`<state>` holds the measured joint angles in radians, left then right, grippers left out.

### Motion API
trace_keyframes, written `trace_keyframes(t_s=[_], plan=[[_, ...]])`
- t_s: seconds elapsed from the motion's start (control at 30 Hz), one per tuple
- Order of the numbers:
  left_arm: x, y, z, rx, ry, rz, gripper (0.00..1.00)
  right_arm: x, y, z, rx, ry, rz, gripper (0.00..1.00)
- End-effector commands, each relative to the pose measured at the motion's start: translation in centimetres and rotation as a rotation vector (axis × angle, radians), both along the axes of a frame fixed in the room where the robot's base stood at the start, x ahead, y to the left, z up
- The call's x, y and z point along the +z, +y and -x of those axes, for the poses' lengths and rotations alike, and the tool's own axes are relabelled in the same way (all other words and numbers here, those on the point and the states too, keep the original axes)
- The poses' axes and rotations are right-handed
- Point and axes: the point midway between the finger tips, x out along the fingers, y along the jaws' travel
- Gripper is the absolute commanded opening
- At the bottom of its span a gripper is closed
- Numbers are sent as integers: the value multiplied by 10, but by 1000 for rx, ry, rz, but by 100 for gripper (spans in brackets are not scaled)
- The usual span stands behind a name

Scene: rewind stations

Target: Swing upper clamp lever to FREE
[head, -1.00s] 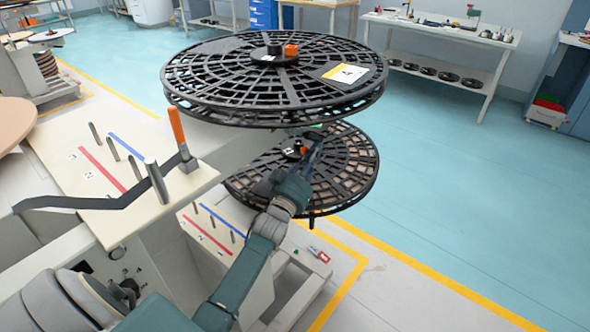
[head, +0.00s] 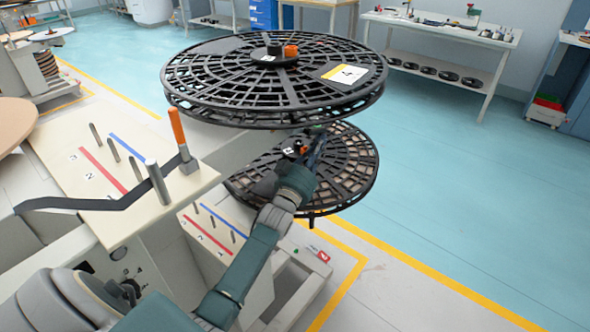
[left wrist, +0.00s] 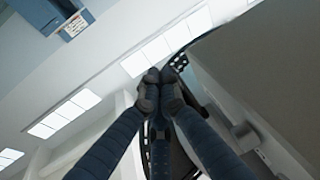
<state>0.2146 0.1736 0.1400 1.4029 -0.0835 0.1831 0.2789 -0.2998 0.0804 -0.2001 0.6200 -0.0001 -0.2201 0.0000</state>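The upper black reel (head: 225,90) lies flat, with a yellow-and-white label marked 4. On its hub, an orange clamp lever (head: 291,51) sits just right of a black knob (head: 274,49). My left gripper (head: 318,140) is below this reel's near right edge, over the lower black reel (head: 350,170), apart from the upper lever. Part of the gripper is hidden in the head view. My right gripper is not in view.
A cream station top (head: 105,205) carries metal pins, red and blue stripes, and an upright orange handle (head: 177,128) at the end of a dark arm. A small orange piece (head: 304,149) is at the lower reel's hub. Open teal floor (head: 460,190) lies to the right.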

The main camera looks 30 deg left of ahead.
Motion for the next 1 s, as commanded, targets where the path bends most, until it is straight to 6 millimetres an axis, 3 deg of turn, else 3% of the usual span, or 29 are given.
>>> trace_keyframes(t_s=[0.27, 0.7, 1.0], plan=[[-3, -1, 9, 0, 0, 0, 0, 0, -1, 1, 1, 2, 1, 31], [-25, -11, 92, 0, 2, 0, 0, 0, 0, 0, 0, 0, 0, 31], [-30, -14, 115, 0, 0, 0, 0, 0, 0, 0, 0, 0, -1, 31]])
